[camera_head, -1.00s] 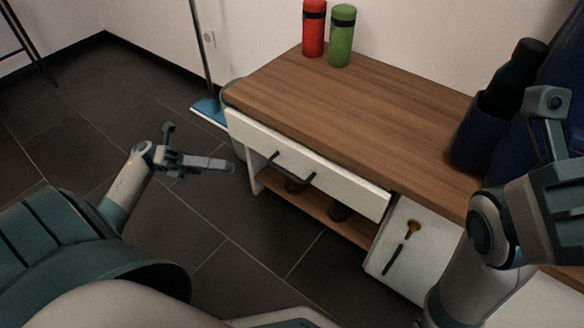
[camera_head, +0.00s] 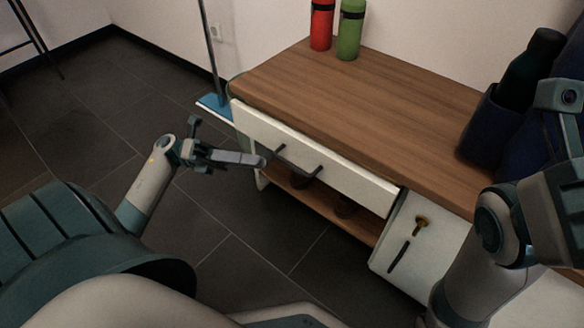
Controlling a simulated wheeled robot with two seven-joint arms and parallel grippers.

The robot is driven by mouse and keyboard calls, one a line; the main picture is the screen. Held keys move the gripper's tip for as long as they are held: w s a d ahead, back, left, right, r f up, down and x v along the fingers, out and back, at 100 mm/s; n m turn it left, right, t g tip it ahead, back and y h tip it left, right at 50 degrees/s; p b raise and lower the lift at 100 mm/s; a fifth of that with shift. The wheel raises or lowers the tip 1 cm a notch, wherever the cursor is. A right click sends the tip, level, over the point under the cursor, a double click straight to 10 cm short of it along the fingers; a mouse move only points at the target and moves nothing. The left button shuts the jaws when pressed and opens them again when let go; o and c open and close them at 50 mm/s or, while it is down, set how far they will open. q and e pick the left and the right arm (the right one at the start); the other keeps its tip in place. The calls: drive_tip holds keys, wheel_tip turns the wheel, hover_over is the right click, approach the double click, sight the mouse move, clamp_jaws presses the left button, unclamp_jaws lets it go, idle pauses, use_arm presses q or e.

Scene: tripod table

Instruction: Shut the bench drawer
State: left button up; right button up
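The bench drawer has a long white front (camera_head: 345,184) with a dark bar handle (camera_head: 300,162), under the wooden top of the bench (camera_head: 350,110). The front stands out a little from under the top, with a narrow dark gap behind its upper edge, so the drawer looks slightly open. My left gripper (camera_head: 264,161) points right, its fingertips close to the drawer front just left of the handle. I cannot tell whether they touch it. Its fingers overlap side-on, so their opening is unclear. My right arm is at the right edge, its fingers outside the picture.
Red (camera_head: 321,25) and green (camera_head: 350,30) bottles stand at the back of the bench. A dark bottle in a blue holder (camera_head: 482,130) stands at right. A white cabinet door (camera_head: 415,245) is right of the drawer. An open shelf (camera_head: 330,207) lies below.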

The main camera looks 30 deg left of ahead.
sight(292, 165)
use_arm(q)
drive_tip(key=b+x, duration=0.2)
drive_tip(key=x, duration=0.8)
drive_tip(key=shift+d+b, duration=0.1)
drive_tip(key=shift+b, duration=0.3)
clamp_jaws()
idle(0.9)
